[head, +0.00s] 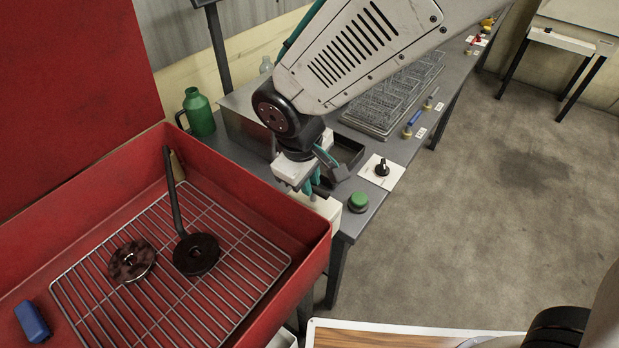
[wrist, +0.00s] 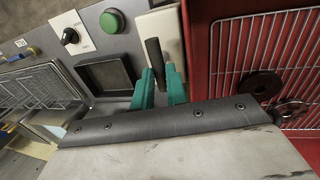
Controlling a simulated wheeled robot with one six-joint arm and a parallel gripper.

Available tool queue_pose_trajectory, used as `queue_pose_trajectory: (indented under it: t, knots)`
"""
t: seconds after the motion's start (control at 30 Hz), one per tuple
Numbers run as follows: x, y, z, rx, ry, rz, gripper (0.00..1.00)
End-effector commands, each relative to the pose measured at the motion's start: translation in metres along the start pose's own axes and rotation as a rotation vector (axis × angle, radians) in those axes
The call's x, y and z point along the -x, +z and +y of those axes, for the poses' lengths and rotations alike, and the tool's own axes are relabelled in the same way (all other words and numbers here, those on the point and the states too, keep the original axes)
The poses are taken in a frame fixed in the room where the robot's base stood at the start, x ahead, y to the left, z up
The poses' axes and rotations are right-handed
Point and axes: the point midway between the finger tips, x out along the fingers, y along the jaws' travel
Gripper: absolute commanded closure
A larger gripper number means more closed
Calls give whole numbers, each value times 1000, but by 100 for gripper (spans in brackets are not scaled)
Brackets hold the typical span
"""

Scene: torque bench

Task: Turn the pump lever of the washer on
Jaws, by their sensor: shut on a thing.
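The washer (head: 312,246) is a red open tub with a wire grate, at the left in the head view. It also shows at the right of the wrist view (wrist: 202,70). The pump lever (wrist: 153,50) is a dark bar over a pale box (wrist: 166,30) beside the tub. My gripper (wrist: 160,74) has its teal fingers on either side of the lever's near end and is shut on it. In the head view my gripper (head: 311,182) is above the pale box (head: 326,208) at the tub's right edge. The lever is mostly hidden there.
A green button (head: 358,201) and a black knob on a white plate (head: 382,168) are close to the right. A green jug (head: 198,112) stands behind. Wire baskets (head: 385,100) stand farther along the bench.

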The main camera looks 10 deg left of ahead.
Motion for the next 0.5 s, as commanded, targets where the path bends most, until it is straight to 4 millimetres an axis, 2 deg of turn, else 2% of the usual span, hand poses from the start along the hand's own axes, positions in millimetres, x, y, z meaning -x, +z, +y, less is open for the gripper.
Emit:
queue_pose_trajectory:
  t: [0.27,0.5]
  knots:
    - [1,0,0,83,1,17,100]
    - [1,2,-1,260,1,53,100]
